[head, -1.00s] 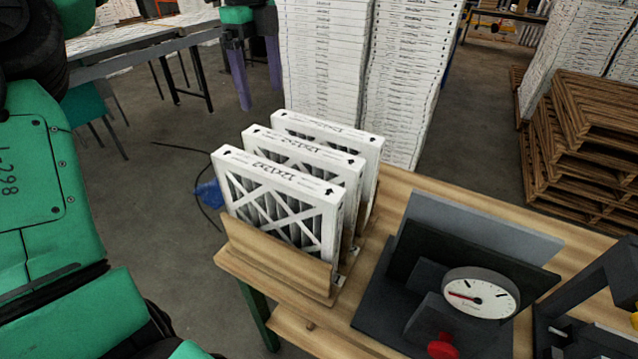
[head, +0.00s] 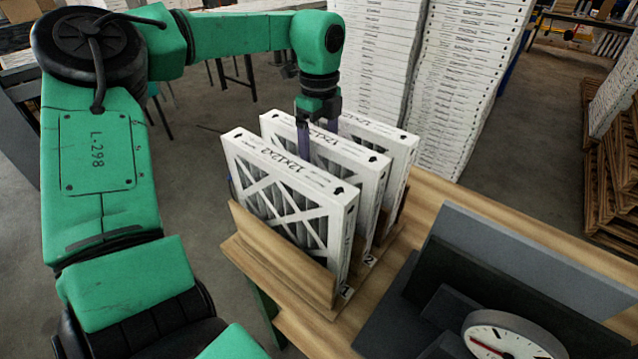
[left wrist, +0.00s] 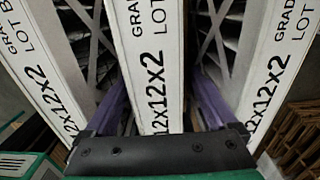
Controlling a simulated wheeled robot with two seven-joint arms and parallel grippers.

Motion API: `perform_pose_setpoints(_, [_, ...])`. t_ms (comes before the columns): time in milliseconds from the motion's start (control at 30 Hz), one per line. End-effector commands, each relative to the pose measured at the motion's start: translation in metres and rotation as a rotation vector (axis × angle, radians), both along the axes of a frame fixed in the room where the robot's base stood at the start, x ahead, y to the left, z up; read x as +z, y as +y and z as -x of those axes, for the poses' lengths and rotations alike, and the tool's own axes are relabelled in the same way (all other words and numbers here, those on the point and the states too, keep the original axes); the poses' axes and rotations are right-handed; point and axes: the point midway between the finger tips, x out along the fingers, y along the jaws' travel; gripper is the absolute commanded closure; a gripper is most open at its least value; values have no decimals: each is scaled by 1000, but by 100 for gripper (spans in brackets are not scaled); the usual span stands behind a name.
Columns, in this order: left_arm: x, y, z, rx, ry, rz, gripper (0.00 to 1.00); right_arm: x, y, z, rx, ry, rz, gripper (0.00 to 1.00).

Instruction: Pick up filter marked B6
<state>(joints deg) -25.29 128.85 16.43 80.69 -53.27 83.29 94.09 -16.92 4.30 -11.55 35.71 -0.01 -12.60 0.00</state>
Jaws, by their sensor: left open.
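Three white cardboard-framed filters stand upright in a wooden rack: the near filter (head: 290,205), the middle filter (head: 350,155) and the far filter (head: 385,135). My left gripper (head: 318,130) is open and points down, its purple fingers on either side of the middle filter. In the left wrist view, the middle filter (left wrist: 150,60) passes between the open fingers of the gripper (left wrist: 160,100). Its edge reads "12x12x2" and "LOT". The left filter there (left wrist: 35,65) shows "LOT B", cut off. No full B6 mark is readable. Whether the fingers touch the filter, I cannot tell.
The wooden rack (head: 285,258) sits at the left end of a wooden table (head: 440,195). A dark grey stand with a round dial (head: 510,338) is to its right. Tall stacks of white boxes (head: 378,60) stand behind. Wooden pallets (head: 605,180) are at the right.

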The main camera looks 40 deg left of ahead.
Motion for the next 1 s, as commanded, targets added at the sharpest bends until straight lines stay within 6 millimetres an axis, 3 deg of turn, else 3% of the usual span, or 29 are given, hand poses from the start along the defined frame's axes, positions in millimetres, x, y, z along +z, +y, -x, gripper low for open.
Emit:
perform_pose_setpoints(67, [-9,0,2,-2,7,5,9,21,-1,0,0,1,1,50])
perform_pose_setpoints(200, [-32,1,1,0,3,1,9,23,-3,2,0,3,5,50])
perform_pose_setpoints(400, [-36,1,1,0,1,0,9,21,-6,4,0,6,7,50])
perform_pose_setpoints(633, [-36,1,0,0,0,-1,97,21,-6,4,-1,8,8,50])
perform_pose_setpoints(667, [-36,1,0,0,0,-1,100,21,-6,5,-1,8,8,50])
perform_pose_setpoints(1000, [-34,1,0,0,-1,-1,100,20,-6,5,-1,8,8,50])
